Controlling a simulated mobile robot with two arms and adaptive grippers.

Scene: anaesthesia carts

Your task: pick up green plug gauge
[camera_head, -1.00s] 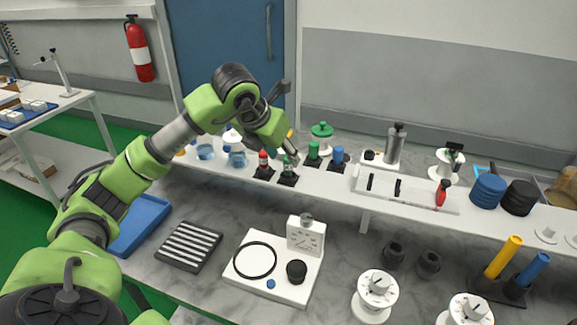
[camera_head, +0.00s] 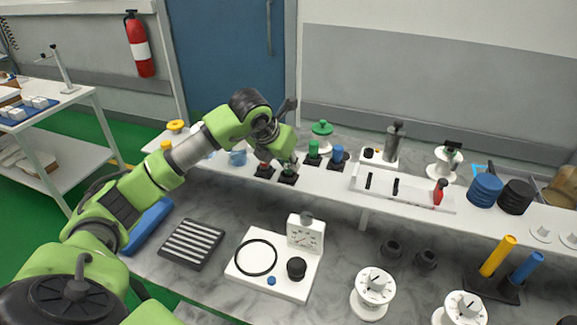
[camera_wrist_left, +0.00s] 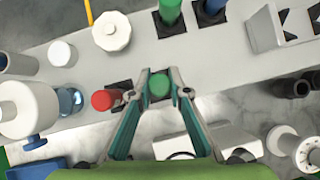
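A green plug gauge (camera_wrist_left: 159,84) stands upright on a small dark base on the shelf, between the fingertips of my left gripper (camera_wrist_left: 160,78) in the left wrist view. The fingers are apart, one on each side of it, with a slim gap. In the head view the left gripper (camera_head: 288,160) comes down over this gauge (camera_head: 288,170) and partly hides it. A second, larger green gauge (camera_head: 313,153) stands just behind and right; it also shows in the left wrist view (camera_wrist_left: 170,12). My right gripper is not in view.
A red gauge (camera_head: 264,168) stands close on the left and a blue gauge (camera_head: 337,154) on the right. A white fixture (camera_head: 405,190) lies farther right on the shelf. A dial gauge stand (camera_head: 305,233) is on the counter below.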

